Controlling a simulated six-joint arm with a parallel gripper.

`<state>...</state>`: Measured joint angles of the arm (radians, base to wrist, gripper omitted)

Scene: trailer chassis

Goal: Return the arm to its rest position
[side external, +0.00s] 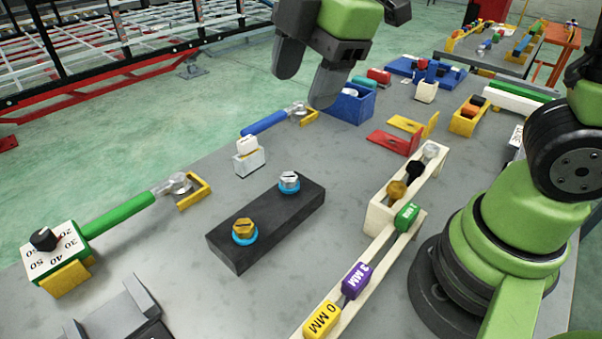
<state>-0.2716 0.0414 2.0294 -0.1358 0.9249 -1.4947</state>
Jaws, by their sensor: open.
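My gripper (306,84) shows at the top middle of the side external view. Its two dark fingers point down and stand apart, with nothing between them. It hangs in the air over the far side of the grey table (150,240), near the blue-handled wrench and the blue bin. My green arm base stands at the right of the table. The upper part of my arm is cut off by the top edge of the picture.
A black block (268,222) with two bolts lies mid-table. A green-handled wrench (125,215), a blue-handled wrench (265,123), a dial box (55,255), a blue bin (352,104) and a wooden rack (380,217) stand around it. Bare table shows between them.

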